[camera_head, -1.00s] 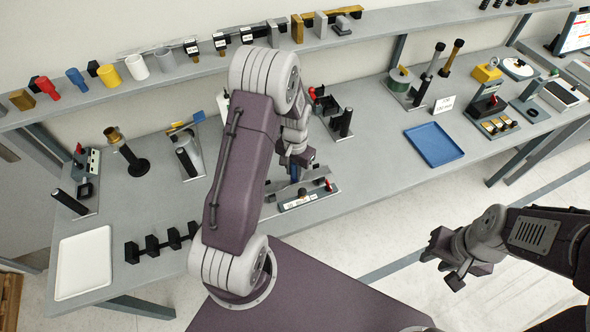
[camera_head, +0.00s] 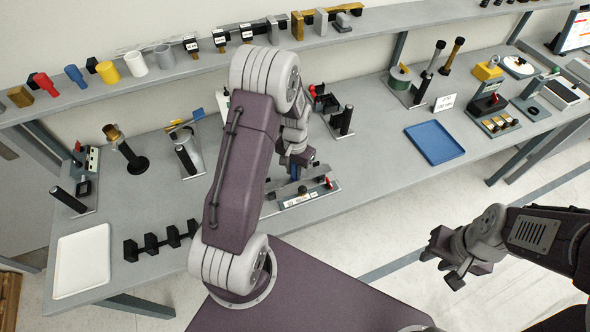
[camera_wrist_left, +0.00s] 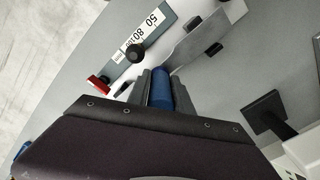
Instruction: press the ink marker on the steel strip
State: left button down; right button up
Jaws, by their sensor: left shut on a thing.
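My left gripper (camera_head: 294,168) is shut on the blue ink marker (camera_wrist_left: 160,90), which stands between the two grey fingers in the left wrist view. In the head view it hangs over the marking fixture (camera_head: 302,193) near the bench's front edge. A flat grey strip (camera_wrist_left: 200,42), apparently the steel strip, lies beyond the fingers in the wrist view, with a small dark block on it. The marker's tip is hidden, so contact with the strip cannot be told. My right gripper (camera_head: 445,266) is open and empty, off the bench's front.
The fixture carries a scale label (camera_wrist_left: 137,38), a black knob (camera_wrist_left: 135,53) and a red lever (camera_head: 328,183). A black rack (camera_head: 160,243) and white tray (camera_head: 83,262) stand left.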

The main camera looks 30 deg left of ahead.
pick_arm(q)
jog(key=shift+f, duration=0.4)
jog(key=shift+s, duration=0.1)
dwell(1.0)
notch_tip(320, 180, up, 7)
jog(key=p, duration=0.6)
jog(key=shift+f, duration=0.1)
jog(key=s+d+f+n+b, duration=0.1)
jog(key=s+d+b, duration=0.3)
jog(key=d+b, duration=0.2)
jog(key=shift+s+d+b, duration=0.25)
jog(key=shift+b, duration=0.75)
